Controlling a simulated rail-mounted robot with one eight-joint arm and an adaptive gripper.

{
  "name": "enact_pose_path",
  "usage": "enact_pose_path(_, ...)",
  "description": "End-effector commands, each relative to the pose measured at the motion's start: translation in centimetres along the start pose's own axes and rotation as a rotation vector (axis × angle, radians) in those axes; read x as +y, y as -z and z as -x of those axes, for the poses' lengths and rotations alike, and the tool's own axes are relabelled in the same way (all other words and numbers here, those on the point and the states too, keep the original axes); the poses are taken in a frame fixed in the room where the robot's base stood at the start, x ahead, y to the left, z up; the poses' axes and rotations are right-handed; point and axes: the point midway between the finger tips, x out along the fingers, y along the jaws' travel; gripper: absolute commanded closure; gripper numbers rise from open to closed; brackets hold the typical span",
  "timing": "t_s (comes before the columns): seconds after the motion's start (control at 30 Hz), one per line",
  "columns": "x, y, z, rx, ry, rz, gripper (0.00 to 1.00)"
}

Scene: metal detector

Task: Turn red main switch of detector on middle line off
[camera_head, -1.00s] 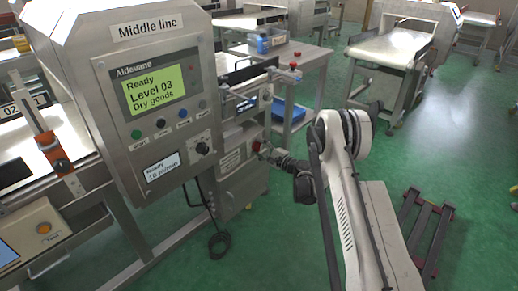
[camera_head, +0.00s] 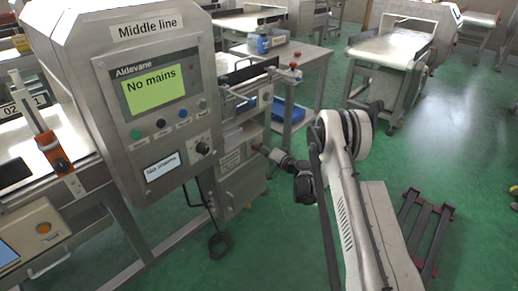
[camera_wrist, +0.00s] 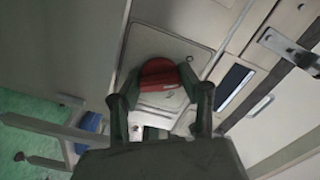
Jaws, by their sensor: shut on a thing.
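The middle line detector (camera_head: 125,50) stands at the left in the head view, with a label reading "Middle line". Its green screen (camera_head: 156,92) reads "No mains", and the small lower display (camera_head: 162,168) seems to read the same. The red main switch (camera_wrist: 160,76) shows in the wrist view on a pale square plate, between my fingers. My gripper (camera_wrist: 160,100) is shut on it, one finger at each side. In the head view my gripper (camera_head: 264,151) is at the box on the detector's right side; the switch is small and partly hidden there.
A steel table (camera_head: 300,60) with a blue bin stands behind the detector. Another conveyor (camera_head: 395,48) is at the back right. A cable hangs below the detector.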

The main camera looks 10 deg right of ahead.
Motion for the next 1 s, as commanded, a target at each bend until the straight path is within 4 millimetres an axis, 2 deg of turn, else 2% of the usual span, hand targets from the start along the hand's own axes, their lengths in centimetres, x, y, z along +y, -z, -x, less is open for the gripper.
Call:
enact_pose_path(0.4,0.02,-0.01,0.04,0.000,0.000,0.229,0.88)
enact_pose_path(1.0,0.03,0.00,0.04,0.000,0.000,0.278,0.88)
